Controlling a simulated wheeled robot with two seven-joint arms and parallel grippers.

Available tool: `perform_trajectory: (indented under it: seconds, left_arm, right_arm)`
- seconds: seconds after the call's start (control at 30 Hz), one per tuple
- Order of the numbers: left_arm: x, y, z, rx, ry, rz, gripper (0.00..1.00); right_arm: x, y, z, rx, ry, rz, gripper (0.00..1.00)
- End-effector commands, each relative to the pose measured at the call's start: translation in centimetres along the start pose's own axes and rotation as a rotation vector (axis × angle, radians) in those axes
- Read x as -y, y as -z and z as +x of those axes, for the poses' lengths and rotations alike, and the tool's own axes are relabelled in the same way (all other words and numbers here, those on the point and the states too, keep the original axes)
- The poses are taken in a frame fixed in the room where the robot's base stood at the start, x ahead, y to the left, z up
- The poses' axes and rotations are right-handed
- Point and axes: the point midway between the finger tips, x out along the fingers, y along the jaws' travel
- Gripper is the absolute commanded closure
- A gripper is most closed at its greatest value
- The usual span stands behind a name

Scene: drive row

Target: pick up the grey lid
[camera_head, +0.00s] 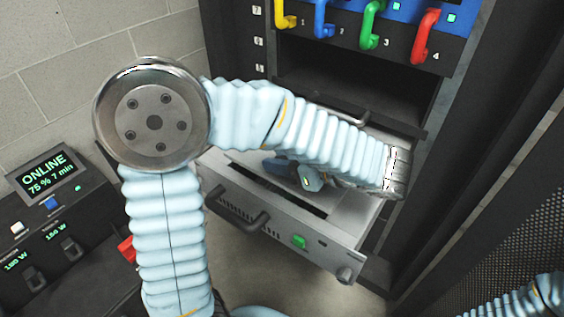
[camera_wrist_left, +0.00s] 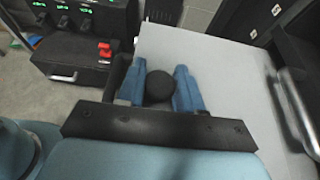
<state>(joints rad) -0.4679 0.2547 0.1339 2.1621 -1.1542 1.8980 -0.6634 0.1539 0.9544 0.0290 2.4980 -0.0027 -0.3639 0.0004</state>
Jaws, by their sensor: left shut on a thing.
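The grey lid (camera_wrist_left: 225,75) is a flat light-grey plate with a round black knob (camera_wrist_left: 160,86) in the left wrist view. My left gripper (camera_wrist_left: 160,80) has its blue fingers on either side of the knob and is shut on it. In the head view, the left gripper (camera_head: 297,172) points down over the pulled-out grey unit (camera_head: 342,250), and my arm hides much of the lid. A dark slot shows along the unit's front edge. I cannot tell whether the lid is raised. My right gripper is not in view.
The unit has a black front handle (camera_head: 235,208) and a green button (camera_head: 299,241). Coloured handles, including a red one (camera_head: 425,35), hang above. A black power box (camera_head: 50,215) stands at left. The perforated rack door (camera_head: 500,200) bounds the right.

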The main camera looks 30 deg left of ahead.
Motion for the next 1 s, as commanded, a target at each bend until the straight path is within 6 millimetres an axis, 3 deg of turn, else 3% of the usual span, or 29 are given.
perform_trajectory:
  seconds: [0.03,0.13,0.33,0.6,1.0]
  left_arm:
    - [-0.7,-1.1,-1.1,-0.002,0.005,-0.005,1.00]
    - [-2.9,-1.4,-2.9,-0.001,0.005,-0.002,1.00]
    - [-6.3,-3.0,-6.4,0.003,0.005,0.003,1.00]
    - [-7.8,-2.6,-7.3,0.000,0.001,0.000,1.00]
    - [-8.1,-2.6,-7.5,-0.001,0.000,-0.001,1.00]
  right_arm:
    - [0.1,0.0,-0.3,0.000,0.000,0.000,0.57]
    - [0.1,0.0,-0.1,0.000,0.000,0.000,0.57]
    - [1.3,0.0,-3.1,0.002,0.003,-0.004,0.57]
    - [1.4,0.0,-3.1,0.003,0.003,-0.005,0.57]
    - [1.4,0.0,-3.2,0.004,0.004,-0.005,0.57]
